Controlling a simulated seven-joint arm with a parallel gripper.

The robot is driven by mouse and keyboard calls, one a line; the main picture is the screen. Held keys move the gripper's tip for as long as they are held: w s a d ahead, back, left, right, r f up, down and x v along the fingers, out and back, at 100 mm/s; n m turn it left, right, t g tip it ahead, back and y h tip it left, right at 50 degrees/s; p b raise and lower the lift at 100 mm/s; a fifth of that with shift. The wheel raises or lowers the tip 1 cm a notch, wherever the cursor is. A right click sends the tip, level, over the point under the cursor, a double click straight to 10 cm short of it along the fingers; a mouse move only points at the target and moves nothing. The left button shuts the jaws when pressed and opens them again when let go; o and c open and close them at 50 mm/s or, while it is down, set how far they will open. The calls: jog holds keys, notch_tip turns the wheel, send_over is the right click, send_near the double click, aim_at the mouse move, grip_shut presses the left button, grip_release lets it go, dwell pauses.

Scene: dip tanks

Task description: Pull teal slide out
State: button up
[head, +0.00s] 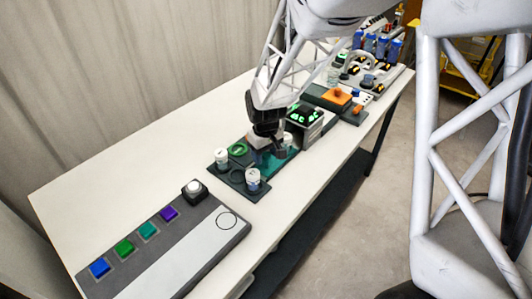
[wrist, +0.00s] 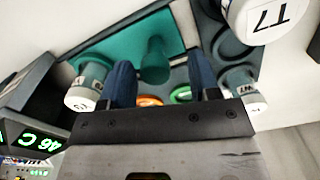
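The teal slide (wrist: 118,46) is a flat teal plate with an upright teal knob (wrist: 154,62), set in a dark tray. In the head view the teal slide (head: 266,164) shows only in part, below and behind my gripper (head: 275,150). In the wrist view my gripper (wrist: 162,82) is open, with a dark blue finger on each side of the knob and gaps between. I cannot tell whether the fingertips reach down to the knob's height.
White-lidded jars (head: 221,157) (head: 253,180) stand on the dark tray (head: 228,179), close to my gripper. A jar marked T7 (wrist: 268,18) is near in the wrist view. A box with green digits (head: 304,115) stands behind. A button panel (head: 165,248) lies front left; the table's left side is clear.

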jog(key=shift+r, duration=0.1)
jog(key=shift+r, duration=3.75)
jog(key=shift+s+d+r, duration=0.25)
jog(key=shift+s+r, duration=0.05)
jog(key=shift+r, duration=0.05)
jog(key=s+d+r+m+t, duration=0.1)
jog(key=s+d+r, duration=0.3)
jog(key=s, duration=0.5)
jog(key=s+d+r+m, duration=0.3)
jog(key=s+d+r, duration=0.1)
jog(key=s, duration=0.5)
jog(key=s+d+r+m+t, duration=0.1)
jog(key=s+d+r+m, duration=0.1)
jog(key=s, duration=0.8)
jog(key=shift+d+r+t, duration=0.3)
jog(key=shift+d+r, duration=0.6)
jog(key=shift+d, duration=0.05)
